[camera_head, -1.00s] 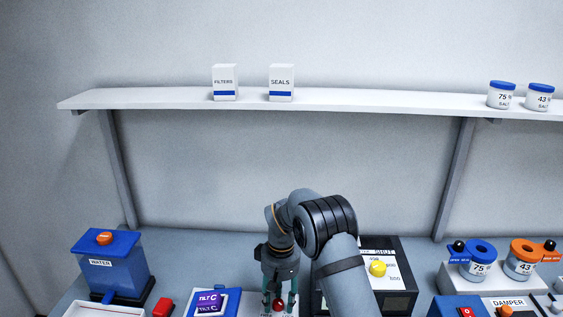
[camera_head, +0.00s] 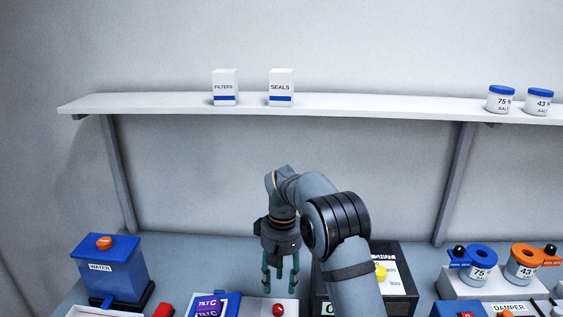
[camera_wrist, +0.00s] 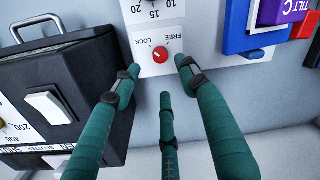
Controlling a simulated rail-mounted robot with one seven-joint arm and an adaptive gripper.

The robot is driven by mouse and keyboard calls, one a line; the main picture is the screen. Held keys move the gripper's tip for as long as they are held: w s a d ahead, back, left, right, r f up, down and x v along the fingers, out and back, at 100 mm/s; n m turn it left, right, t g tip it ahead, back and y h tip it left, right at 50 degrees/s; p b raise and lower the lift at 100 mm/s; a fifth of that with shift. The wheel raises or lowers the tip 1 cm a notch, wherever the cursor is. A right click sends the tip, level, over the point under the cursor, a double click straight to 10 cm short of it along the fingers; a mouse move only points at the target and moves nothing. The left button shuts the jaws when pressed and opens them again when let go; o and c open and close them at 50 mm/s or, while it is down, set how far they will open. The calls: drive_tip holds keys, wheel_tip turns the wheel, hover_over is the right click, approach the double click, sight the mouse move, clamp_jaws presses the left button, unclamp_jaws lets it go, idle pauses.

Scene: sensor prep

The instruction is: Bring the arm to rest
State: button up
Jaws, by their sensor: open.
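My gripper (camera_head: 280,275) has green fingers and hangs pointing down above the bench in the head view. In the wrist view its fingers (camera_wrist: 158,85) are spread apart with nothing between them. A red knob (camera_wrist: 160,54) on a white plate marked LOCK and FREE lies beyond the fingertips. The red knob also shows in the head view (camera_head: 279,310), below and apart from the gripper.
A black box with a yellow knob (camera_head: 380,272) stands close beside my arm. A purple TILT C block (camera_head: 208,306) in a blue holder and a blue WATER tank (camera_head: 112,272) are to the left. A shelf (camera_head: 350,104) runs along the wall above.

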sight(278, 307)
drive_tip(key=f, duration=1)
drive_tip(key=shift+s+a, duration=0.1)
drive_tip(key=shift+s, duration=0.1)
drive_tip(key=shift+w+m, duration=0.1)
drive_tip(key=shift+m, duration=0.7)
drive_tip(key=m, duration=0.2)
drive_tip(key=shift+r+m, duration=0.1)
drive_tip(key=shift+m, duration=0.2)
drive_tip(key=m, duration=0.5)
drive_tip(key=m+p, duration=0.1)
drive_tip(key=m, duration=0.3)
drive_tip(key=shift+a+r+m+p, duration=0.1)
drive_tip(key=shift+r+m+p, duration=0.05)
drive_tip(key=shift+m+p, duration=0.25)
drive_tip(key=m+p, duration=0.2)
drive_tip(key=m, duration=0.1)
drive_tip(key=shift+m+t, duration=0.3)
drive_tip(key=shift+m, duration=0.1)
drive_tip(key=shift+r, duration=0.1)
drive_tip(key=shift+r+b, duration=0.35)
drive_tip(key=shift+r, duration=0.25)
